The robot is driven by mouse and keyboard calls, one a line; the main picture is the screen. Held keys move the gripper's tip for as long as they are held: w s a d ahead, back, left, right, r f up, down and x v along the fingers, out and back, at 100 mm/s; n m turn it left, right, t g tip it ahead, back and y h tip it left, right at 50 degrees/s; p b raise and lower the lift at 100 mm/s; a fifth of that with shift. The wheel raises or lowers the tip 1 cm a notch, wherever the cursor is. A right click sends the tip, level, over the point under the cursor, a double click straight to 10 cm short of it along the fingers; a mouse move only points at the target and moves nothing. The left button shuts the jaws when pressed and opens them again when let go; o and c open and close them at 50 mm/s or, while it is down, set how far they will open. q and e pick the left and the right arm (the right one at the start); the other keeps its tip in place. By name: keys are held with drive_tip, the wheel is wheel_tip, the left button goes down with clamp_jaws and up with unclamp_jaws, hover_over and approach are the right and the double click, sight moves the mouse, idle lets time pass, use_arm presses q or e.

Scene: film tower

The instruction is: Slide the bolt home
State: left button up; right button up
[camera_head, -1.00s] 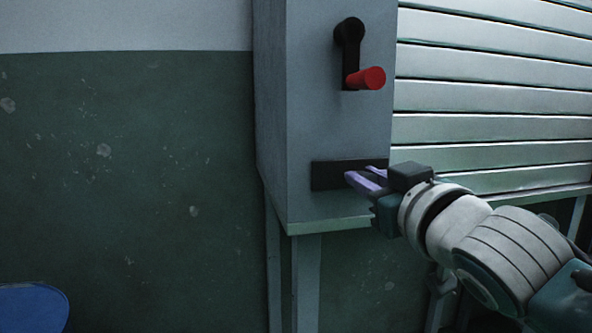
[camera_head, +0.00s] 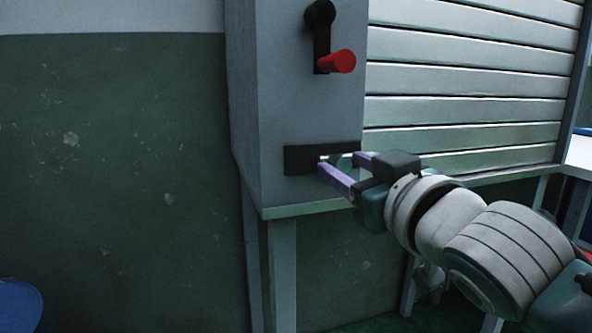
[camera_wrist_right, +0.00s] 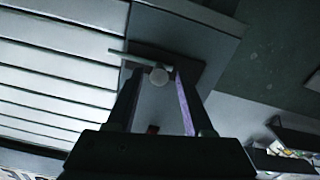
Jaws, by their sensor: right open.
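The bolt has a dark backing plate (camera_head: 300,160) low on the front of the grey cabinet. Its pale rod and round knob (camera_wrist_right: 159,77) show in the right wrist view, with the rod running crosswise past the fingertips. In the head view, a small pale part of the bolt shows between the fingers. My right gripper (camera_head: 340,163) is open at the plate, with its purple fingers on either side of the knob. They also straddle it in the right wrist view (camera_wrist_right: 158,82); I cannot tell whether they touch it. My left gripper is out of view.
A black crank with a red handle (camera_head: 337,61) sits above the plate on the grey cabinet (camera_head: 285,100). A slatted shutter (camera_head: 460,110) is to its right, with a ledge below. A blue object (camera_head: 18,305) shows at the lower left.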

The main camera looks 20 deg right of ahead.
drive_tip(key=s+p, duration=0.1)
drive_tip(key=s, duration=0.6)
drive_tip(key=shift+s+d, duration=0.15)
